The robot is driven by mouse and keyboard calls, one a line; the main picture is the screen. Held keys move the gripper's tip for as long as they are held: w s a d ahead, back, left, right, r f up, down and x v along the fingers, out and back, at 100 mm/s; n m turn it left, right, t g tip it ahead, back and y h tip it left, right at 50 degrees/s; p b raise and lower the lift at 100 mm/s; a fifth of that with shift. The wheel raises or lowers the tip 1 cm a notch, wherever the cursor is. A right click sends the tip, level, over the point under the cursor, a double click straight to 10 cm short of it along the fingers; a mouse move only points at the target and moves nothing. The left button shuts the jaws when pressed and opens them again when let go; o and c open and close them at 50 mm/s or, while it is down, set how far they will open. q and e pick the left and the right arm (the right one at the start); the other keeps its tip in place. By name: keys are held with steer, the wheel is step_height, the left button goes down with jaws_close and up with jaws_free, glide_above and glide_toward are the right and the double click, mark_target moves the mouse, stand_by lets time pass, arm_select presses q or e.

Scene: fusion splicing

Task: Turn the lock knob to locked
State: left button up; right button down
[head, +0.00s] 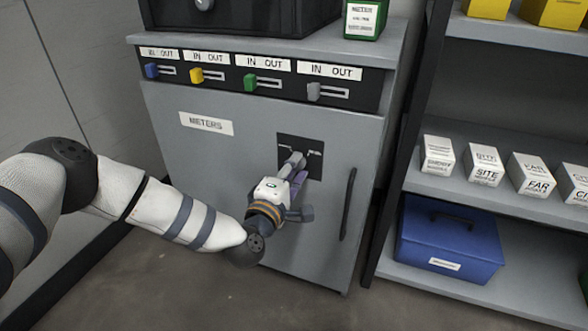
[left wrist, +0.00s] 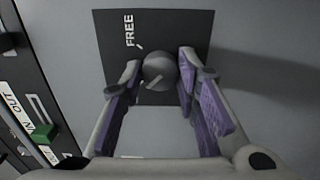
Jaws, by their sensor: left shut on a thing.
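The lock knob (left wrist: 160,70) is a round grey knob on a dark square plate (left wrist: 185,25), which also shows on the cabinet door in the head view (head: 317,170). The word FREE and a tick mark are on the plate, upper left of the knob in the left wrist view. The pale line on the knob slants to the lower left there, away from the FREE tick. My left gripper (head: 296,168) is shut on the knob, a purple-padded finger on each side; it also shows in the left wrist view (left wrist: 158,85). Other plate lettering is hidden or unreadable.
The grey METERS cabinet (head: 205,165) has a dark vertical handle (head: 348,203) right of the plate. Coloured sliders marked IN OUT, including a green one (head: 249,81), run above the door. A shelf with white boxes and a blue case (head: 450,235) stands at the right.

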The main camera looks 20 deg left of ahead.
arm_select(q)
steer(key=o, duration=1.2)
steer(key=shift+c, duration=0.2)
steer(key=shift+s, duration=0.1)
steer(key=s, duration=1.2)
steer(key=shift+a, duration=0.15)
steer(key=shift+w, duration=0.1)
